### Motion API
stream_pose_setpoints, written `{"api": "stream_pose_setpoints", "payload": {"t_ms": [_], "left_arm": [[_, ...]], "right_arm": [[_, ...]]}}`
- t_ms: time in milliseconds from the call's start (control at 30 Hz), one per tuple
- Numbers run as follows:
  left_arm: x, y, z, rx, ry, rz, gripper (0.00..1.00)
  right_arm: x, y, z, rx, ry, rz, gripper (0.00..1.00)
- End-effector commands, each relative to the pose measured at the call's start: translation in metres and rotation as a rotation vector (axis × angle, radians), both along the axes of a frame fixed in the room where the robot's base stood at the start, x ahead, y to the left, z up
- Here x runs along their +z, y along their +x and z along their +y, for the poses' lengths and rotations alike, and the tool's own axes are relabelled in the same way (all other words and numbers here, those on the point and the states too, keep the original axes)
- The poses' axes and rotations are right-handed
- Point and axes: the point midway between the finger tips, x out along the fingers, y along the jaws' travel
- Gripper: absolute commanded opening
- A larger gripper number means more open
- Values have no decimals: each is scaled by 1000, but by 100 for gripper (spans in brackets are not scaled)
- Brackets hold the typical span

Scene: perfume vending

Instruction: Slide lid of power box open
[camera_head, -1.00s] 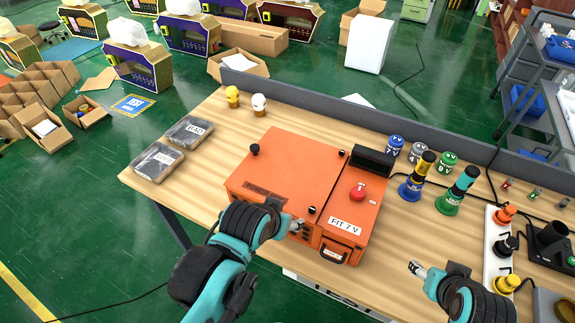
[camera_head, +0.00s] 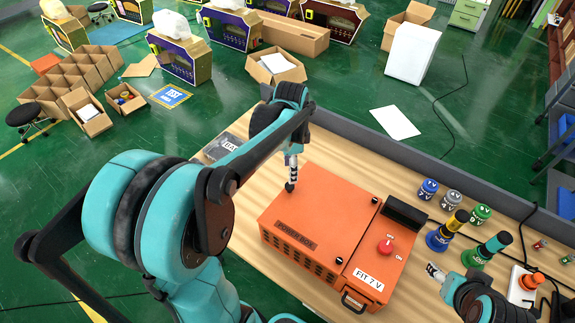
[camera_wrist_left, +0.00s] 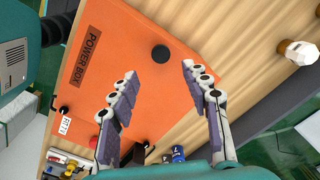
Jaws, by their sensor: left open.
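The orange power box (camera_head: 322,222) stands on the wooden table, its flat lid on the left section closed. The lid's round black knob (camera_wrist_left: 160,54) is near its far left corner. My left gripper (camera_head: 291,176) points down above that corner and hides most of the knob in the head view. In the left wrist view my left gripper (camera_wrist_left: 158,71) is open and empty, with the knob appearing between its fingertips. Whether they touch it I cannot tell. My right gripper (camera_head: 436,272) is at the table's right front; its fingers are too small to judge.
A red button (camera_head: 386,246) and a black bar (camera_head: 405,213) are on the box's right section. A grey partition (camera_head: 450,180) runs along the table's back.

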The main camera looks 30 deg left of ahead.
Motion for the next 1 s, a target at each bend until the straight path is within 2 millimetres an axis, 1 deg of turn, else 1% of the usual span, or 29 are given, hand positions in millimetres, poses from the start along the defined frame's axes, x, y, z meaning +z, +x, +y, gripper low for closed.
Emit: {"api": "stream_pose_setpoints", "payload": {"t_ms": [67, 167, 400, 500, 600, 733, 967, 1000], "left_arm": [[-1, 3, 3, -20, -3, 14, 48], [-10, 3, 4, -30, -4, 19, 48], [-50, 3, 3, -28, -4, 17, 48], [-64, 3, 3, -28, -4, 17, 48], [-74, 3, 3, -28, -4, 17, 48], [-79, 2, 3, -27, -4, 17, 48], [-79, 2, 3, -27, -4, 17, 48], [-79, 2, 3, -27, -4, 17, 37]], "right_arm": [[3, 0, 0, 0, 0, 0, 57], [0, 0, 0, 0, 0, 0, 57], [-10, 0, 0, 0, 0, 0, 57], [-13, 0, 0, 0, 0, 0, 57], [-14, 0, 0, 0, 0, 0, 57], [-15, 0, 0, 0, 0, 0, 57], [-15, 0, 0, 0, 0, 0, 57], [-15, 0, 0, 0, 0, 0, 57]]}}
